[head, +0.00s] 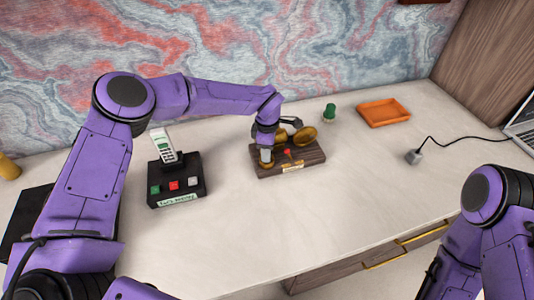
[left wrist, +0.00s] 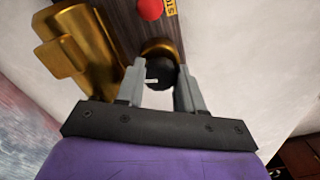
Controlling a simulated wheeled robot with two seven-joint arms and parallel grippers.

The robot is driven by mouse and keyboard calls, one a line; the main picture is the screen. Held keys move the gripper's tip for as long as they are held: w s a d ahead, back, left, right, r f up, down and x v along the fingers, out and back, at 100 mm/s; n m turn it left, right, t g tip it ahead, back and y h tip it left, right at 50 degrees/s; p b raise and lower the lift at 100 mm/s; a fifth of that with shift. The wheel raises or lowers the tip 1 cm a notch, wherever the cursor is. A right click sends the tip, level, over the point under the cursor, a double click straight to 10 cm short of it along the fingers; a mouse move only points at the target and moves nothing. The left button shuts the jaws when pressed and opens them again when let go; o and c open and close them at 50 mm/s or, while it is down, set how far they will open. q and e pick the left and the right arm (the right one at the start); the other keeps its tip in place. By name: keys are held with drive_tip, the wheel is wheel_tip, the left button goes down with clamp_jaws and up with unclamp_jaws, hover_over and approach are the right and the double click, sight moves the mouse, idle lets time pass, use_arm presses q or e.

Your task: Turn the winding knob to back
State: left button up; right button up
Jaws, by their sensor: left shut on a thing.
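The winding knob (left wrist: 159,72) is a dark round knob with a small white mark on a gold base, on the left part of a dark wooden board (head: 311,157). My left gripper (left wrist: 160,88) has one grey finger on each side of the knob and is shut on it. In the head view, my left gripper (head: 267,158) comes down over the board's left end and largely hides the knob. My right gripper is not in view; only the right arm shows at the lower right.
The board also bears brass parts (head: 305,136) and a red piece (head: 287,152). A green item (head: 329,112) and an orange tray (head: 383,112) lie behind right. The front desk is clear.

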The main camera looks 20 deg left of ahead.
use_arm(q)
drive_tip(key=n+b, duration=0.2)
drive_tip(key=n, duration=0.3)
drive_tip(key=shift+w+f+n, duration=0.1)
drive_tip(key=shift+n, duration=0.2)
drive_tip(key=n+b, duration=0.3)
drive_tip(key=n, duration=0.2)
drive_tip(key=n+b, duration=0.3)
drive_tip(key=n, duration=0.2)
drive_tip(key=shift+a+n, duration=0.1)
drive_tip(key=shift+n, duration=0.3)
drive_tip(key=n+b, duration=0.2)
drive_tip(key=n, duration=0.2)
drive_tip(key=shift+n+b, duration=0.3)
drive_tip(key=shift+b, duration=0.05)
drive_tip(key=n+b, duration=0.4)
drive_tip(key=n, duration=0.1)
drive_tip(key=shift+a, duration=0.1)
drive_tip(key=n+b, duration=0.9)
drive_tip(key=shift+f, duration=0.1)
drive_tip(key=shift+r+n+b, duration=0.2)
drive_tip(key=shift+n+b, duration=1.4)
